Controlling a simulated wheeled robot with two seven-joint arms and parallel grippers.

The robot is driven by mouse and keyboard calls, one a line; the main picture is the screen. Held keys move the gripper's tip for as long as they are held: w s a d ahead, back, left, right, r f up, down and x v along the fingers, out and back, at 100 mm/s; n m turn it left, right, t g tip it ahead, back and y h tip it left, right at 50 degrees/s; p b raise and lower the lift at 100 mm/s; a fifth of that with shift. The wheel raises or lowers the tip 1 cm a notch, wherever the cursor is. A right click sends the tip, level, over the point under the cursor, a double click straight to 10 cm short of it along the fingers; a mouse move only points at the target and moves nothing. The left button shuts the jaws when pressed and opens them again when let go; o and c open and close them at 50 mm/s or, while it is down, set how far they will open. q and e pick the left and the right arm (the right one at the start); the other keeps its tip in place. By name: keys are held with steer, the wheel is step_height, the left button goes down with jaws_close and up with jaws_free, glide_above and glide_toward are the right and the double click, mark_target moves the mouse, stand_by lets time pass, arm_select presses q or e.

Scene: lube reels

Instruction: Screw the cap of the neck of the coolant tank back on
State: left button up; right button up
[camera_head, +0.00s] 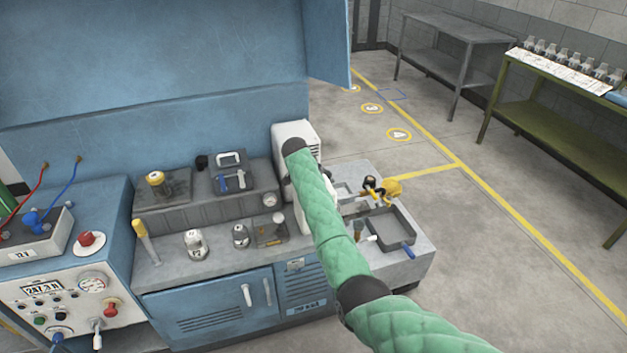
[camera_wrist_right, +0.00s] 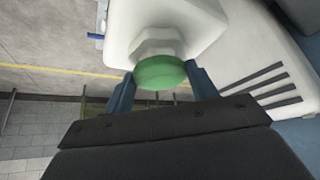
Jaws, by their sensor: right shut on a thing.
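The white coolant tank (camera_head: 294,131) stands at the back right of the blue bench, partly hidden by my right arm. In the right wrist view the tank (camera_wrist_right: 190,22) fills the upper middle, with its pale faceted neck (camera_wrist_right: 157,44) pointing toward the camera. The round green cap (camera_wrist_right: 160,73) sits directly in front of the neck, lined up with it. I cannot tell whether it is threaded on. My right gripper (camera_wrist_right: 162,84) has its two blue-grey fingers on either side of the cap, shut on it. In the head view the gripper is hidden behind the arm. My left gripper is not in view.
A grey tray (camera_head: 391,236) and a yellow-black item (camera_head: 382,188) lie on the bench right of my arm. Several small containers and a gauge (camera_head: 270,199) stand left of it. A blue cabinet door (camera_head: 328,42) hangs open above. Open floor lies to the right.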

steer(key=shift+w+a+m+h+b, duration=0.15)
steer(key=shift+m+h+b, duration=0.25)
steer(key=shift+m+b, duration=0.4)
steer(key=m+g+h+b, duration=0.1)
steer(key=m+b, duration=0.2)
steer(key=shift+w+g, duration=0.1)
steer(key=shift+g, duration=0.3)
steer(key=shift+m, duration=0.3)
